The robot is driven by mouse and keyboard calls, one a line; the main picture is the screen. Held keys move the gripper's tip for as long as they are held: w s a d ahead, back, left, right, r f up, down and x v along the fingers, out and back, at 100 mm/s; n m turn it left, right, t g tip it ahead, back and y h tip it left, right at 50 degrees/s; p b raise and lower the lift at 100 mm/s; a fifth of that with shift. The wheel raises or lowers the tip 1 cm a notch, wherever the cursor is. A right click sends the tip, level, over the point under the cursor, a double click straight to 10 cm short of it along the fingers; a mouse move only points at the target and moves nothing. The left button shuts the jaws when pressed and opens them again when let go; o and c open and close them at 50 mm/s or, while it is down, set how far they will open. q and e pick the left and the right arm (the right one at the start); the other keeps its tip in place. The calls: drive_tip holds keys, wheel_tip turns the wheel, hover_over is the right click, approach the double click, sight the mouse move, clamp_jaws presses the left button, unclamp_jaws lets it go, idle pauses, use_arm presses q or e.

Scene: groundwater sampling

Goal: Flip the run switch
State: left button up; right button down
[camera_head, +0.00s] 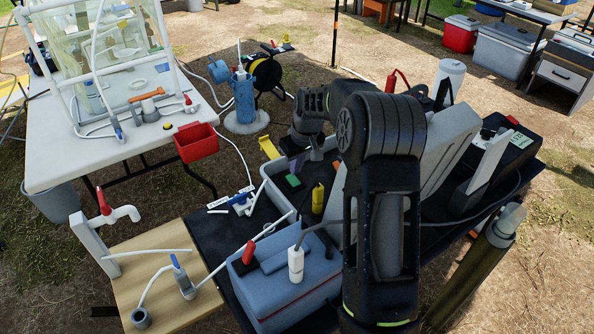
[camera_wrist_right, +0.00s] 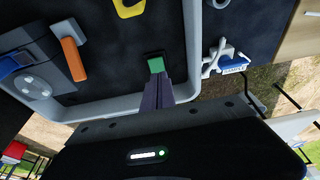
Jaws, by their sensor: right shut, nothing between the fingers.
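A small green piece that looks like the run switch (camera_head: 293,181) sits on a dark surface inside a grey-rimmed tray or case. It also shows in the right wrist view (camera_wrist_right: 156,65), set on a small black base. My right gripper (camera_head: 298,163) is shut and empty, its fingers pointing down at the green piece. In the right wrist view the fingertips (camera_wrist_right: 157,80) are right at the near edge of the green piece; I cannot tell whether they touch it. Which way the switch is set is not clear. My left gripper is not in view.
The tray's pale rim (camera_head: 266,171) surrounds the spot.

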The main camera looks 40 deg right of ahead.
sight(290, 177)
drive_tip(key=v, duration=0.8)
drive_tip(key=shift+s+r+b, duration=0.25)
drive_tip(key=shift+s+b, duration=0.15)
drive_tip(key=shift+s, duration=0.05)
drive_tip(key=shift+w+d+r+t+b, duration=0.1)
drive_tip(key=shift+w+t+b, duration=0.2)
drive_tip(key=shift+b, duration=0.25)
drive_tip(key=shift+w+d+r+t+b, duration=0.15)
drive_tip(key=shift+w+t+b, duration=0.2)
drive_tip(key=shift+b, duration=0.2)
drive_tip(key=shift+f, duration=0.1)
drive_tip(key=x, duration=0.4)
drive_tip(key=p+x, duration=0.1)
drive_tip(key=x, duration=0.8)
drive_tip(key=shift+s+f+p, duration=0.25)
drive_tip(key=shift+f+p, duration=0.1)
drive_tip(key=shift+f, duration=0.15)
